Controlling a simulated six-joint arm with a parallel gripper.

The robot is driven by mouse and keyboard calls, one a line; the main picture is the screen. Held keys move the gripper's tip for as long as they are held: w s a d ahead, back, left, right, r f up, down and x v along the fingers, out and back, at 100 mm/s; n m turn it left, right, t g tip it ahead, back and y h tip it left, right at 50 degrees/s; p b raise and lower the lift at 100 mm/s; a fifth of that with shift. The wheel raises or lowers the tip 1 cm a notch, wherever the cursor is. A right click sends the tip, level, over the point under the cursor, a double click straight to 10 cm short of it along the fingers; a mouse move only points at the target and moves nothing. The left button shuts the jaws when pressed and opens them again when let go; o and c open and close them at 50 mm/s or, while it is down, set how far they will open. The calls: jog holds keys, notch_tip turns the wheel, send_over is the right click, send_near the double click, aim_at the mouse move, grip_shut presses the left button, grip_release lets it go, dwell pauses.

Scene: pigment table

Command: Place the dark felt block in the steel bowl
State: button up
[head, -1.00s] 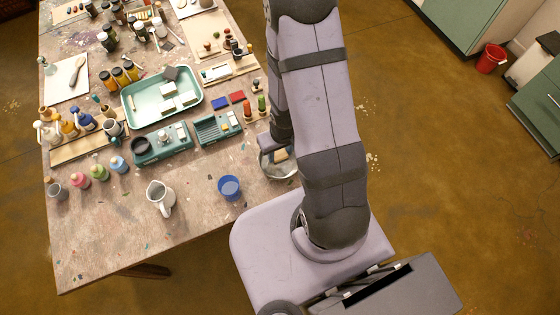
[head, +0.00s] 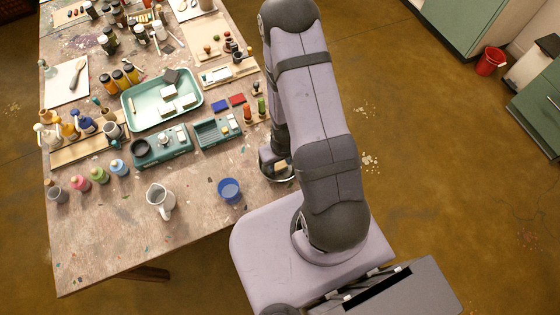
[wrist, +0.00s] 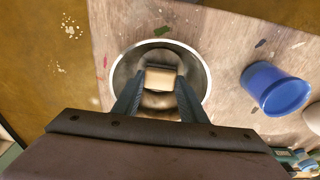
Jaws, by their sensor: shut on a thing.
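The dark felt block (head: 171,75) lies at the far end of the green tray in the head view, away from my gripper. The steel bowl (wrist: 206,82) stands on the table under my gripper in the wrist view; in the head view the arm mostly hides it. My gripper (wrist: 160,82) is shut on a pale tan block (wrist: 161,79), held between the fingertips over the bowl's middle. Whether the tan block touches the bowl's bottom I cannot tell. In the head view my gripper (head: 272,163) is partly hidden at the table's right edge.
A blue cup (wrist: 275,88) stands close beside the bowl. The green tray (head: 130,110) holds several pale blocks too. A white jug (head: 160,199) and paint bottles stand to the left. The table's front middle has some bare room.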

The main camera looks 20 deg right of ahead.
jog(key=shift+f, duration=0.2)
jog(key=o, duration=1)
jog(key=shift+r, duration=0.1)
jog(key=shift+r, duration=0.9)
jog(key=r+p, duration=0.1)
jog(key=r, duration=0.2)
jog(key=s+r+p, duration=0.1)
jog(key=r, duration=0.3)
jog(key=r+p, duration=0.1)
jog(key=r, duration=0.2)
jog(key=shift+s+r+p, duration=0.2)
jog(key=shift+s+p, duration=0.1)
jog(key=shift+r, duration=0.1)
